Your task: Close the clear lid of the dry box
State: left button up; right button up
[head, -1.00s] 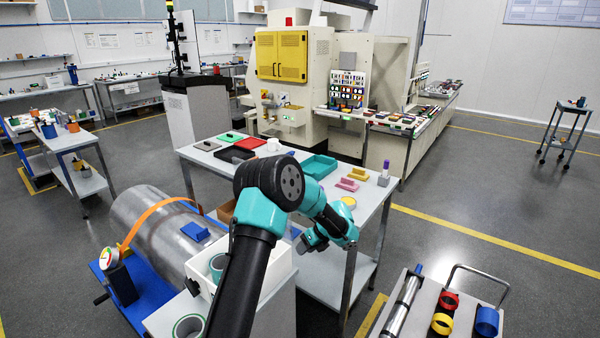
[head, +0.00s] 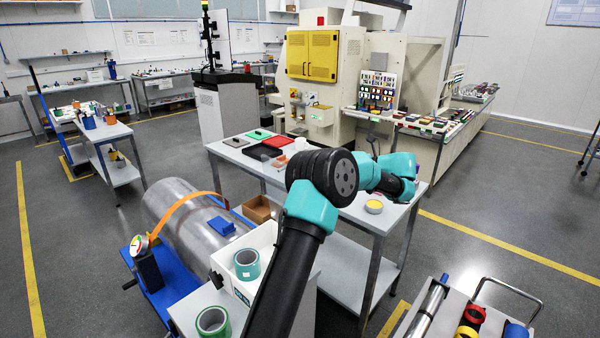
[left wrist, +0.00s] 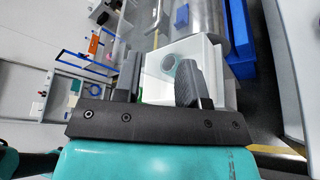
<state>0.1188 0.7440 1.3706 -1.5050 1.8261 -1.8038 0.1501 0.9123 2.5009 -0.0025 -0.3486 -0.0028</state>
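A white box (head: 224,275), which seems to be the dry box, stands on a small table at the lower centre of the head view, partly behind my arm. A green roll (head: 247,260) shows in its open top. I cannot make out the clear lid. In the left wrist view, the white box (left wrist: 208,54) and a roll (left wrist: 168,64) appear beyond my left gripper (left wrist: 160,68). Its two dark fingers are apart with nothing held between them. In the head view my left arm reaches up and right over the workbench, its fingers hidden. My right gripper is not in view.
A metal cylinder (head: 185,208) with an orange strap lies on a blue stand left of the box. A green tape roll (head: 212,322) sits in front of it. The workbench (head: 345,262) stands behind. A cart with coloured rings (head: 472,315) is at lower right.

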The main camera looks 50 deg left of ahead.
pick_arm(q)
jog(key=x, duration=1.7)
jog(key=shift+s+a, duration=0.1)
jog(key=shift+c, duration=0.4)
grip_shut()
